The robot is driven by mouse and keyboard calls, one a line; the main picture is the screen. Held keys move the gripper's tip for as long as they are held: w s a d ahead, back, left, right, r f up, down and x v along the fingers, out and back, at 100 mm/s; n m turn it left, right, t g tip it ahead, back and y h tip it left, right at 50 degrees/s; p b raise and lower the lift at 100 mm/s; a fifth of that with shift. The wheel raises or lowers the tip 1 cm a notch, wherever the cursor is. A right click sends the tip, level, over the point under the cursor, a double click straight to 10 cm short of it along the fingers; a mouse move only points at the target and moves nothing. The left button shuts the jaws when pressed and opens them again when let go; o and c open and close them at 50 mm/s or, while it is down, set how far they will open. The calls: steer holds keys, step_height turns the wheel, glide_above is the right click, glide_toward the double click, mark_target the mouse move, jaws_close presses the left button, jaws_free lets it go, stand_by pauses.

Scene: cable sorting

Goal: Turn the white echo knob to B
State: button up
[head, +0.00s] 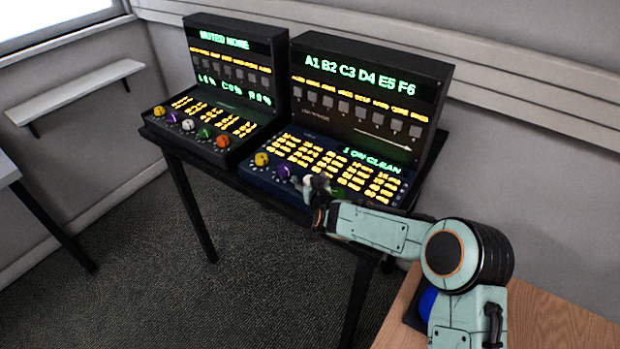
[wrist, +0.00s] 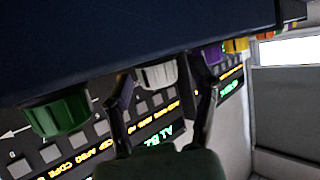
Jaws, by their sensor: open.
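In the wrist view, which looks upside down, a white knob (wrist: 157,74) sits on the edge of a dark blue panel. My gripper (wrist: 161,84) is open, with one dark finger on each side of this knob. I cannot tell whether the fingers touch it. In the head view my gripper (head: 312,187) is at the front of the right console (head: 256,178), between the purple knob (head: 284,171) and the green knob (head: 338,190). It largely hides the white knob there. The knob's pointer and letter marks cannot be read.
The green knob (wrist: 57,115) and purple knob (wrist: 213,55) flank the fingers in the wrist view. A yellow knob (head: 261,159) is at the console's left. The left console (head: 160,124) has several knobs, including another white one (head: 188,125). A wooden table (head: 560,325) is at lower right.

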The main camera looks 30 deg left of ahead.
jaws_close()
steer(key=shift+m+h, duration=0.3)
steer(key=m+t+h, duration=0.2)
steer(key=m+h, duration=0.1)
steer(key=shift+s+a+m+t, duration=0.1)
steer(key=shift+a+m+t, duration=0.05)
steer(key=shift+m+t, duration=0.2)
steer(key=m+t+h, duration=0.1)
steer(key=m+h, duration=0.4)
steer(key=h, duration=0.1)
steer(key=shift+h, duration=0.4)
jaws_free()
